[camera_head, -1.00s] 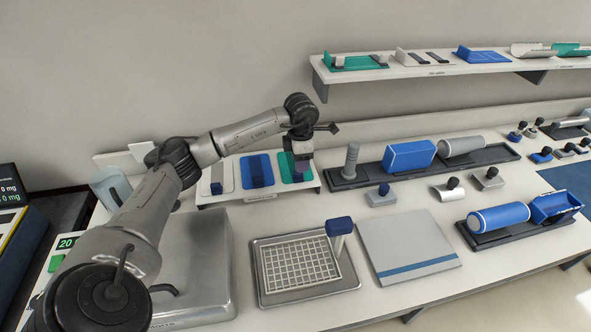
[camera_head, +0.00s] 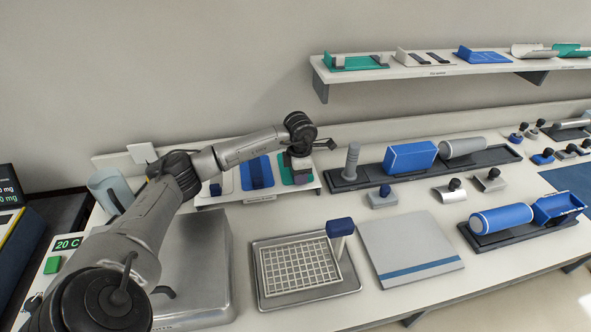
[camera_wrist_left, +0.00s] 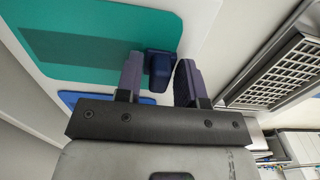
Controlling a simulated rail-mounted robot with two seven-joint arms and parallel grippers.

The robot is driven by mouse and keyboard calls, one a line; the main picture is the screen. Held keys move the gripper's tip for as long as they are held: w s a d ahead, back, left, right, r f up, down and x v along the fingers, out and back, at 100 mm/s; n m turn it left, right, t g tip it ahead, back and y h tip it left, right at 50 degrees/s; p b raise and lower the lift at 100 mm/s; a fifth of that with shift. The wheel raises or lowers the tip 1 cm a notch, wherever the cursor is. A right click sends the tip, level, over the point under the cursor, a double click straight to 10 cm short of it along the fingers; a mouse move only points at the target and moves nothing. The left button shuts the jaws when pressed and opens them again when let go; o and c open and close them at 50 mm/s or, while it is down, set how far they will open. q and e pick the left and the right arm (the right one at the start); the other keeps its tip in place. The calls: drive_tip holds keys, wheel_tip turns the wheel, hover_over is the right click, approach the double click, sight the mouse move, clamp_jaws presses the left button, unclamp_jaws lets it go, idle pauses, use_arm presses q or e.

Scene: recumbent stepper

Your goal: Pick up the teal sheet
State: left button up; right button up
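The teal sheet (camera_head: 287,177) lies at the right end of a low white stand at the back of the bench. In the left wrist view the teal sheet (camera_wrist_left: 150,27) fills the upper left, with a darker strip across it and a dark blue block (camera_wrist_left: 160,72) at its edge. My left gripper (camera_head: 300,176) is over the teal sheet and partly hides it. In the left wrist view its fingers (camera_wrist_left: 160,80) are apart, one on each side of the blue block, with a gap on the right side. My right gripper is not in view.
A blue sheet (camera_head: 257,172) lies next to the teal one on the white stand (camera_head: 262,197). A metal tray with a white grid (camera_head: 300,263) and a grey board (camera_head: 408,245) are in front. A dark rack (camera_head: 365,176) stands to the right, and a shelf (camera_head: 425,70) hangs above.

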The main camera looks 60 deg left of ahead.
use_arm(q)
clamp_jaws()
